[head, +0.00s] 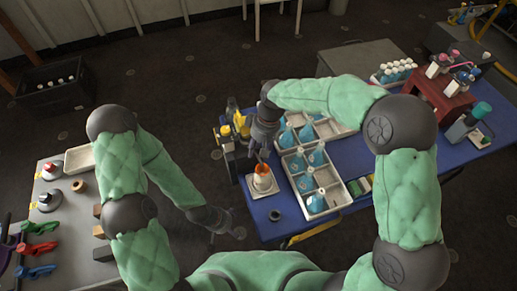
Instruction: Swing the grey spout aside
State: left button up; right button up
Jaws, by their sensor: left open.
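My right gripper (260,151) is over the left end of the blue table, just above an orange funnel (262,169) on a white container (262,183). Its fingers are small and dark, and I cannot tell whether they are open or shut. I cannot clearly pick out the grey spout; the gripper and forearm cover part of that area. My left gripper (229,232) is open and low over the gap between the two tables, apart from the objects.
The blue table (352,156) holds white crates (327,197) with blue bottles, a dark red rack (437,99) and a dark ring (275,215). A black crate (53,87) stands on the dark floor.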

jog(key=shift+c, duration=0.3)
grip_shut()
jog(key=w+d+n+g+h+p, duration=0.1)
jog(key=w+d+n+h+p, duration=0.1)
jog(key=w+n+p, duration=0.5)
jog(key=shift+w+d+n+p, duration=0.15)
jog(key=shift+d+n+p, duration=0.75)
jog(key=shift+n, duration=1.6)
jog(key=shift+a+r, duration=0.1)
jog(key=shift+a, duration=0.05)
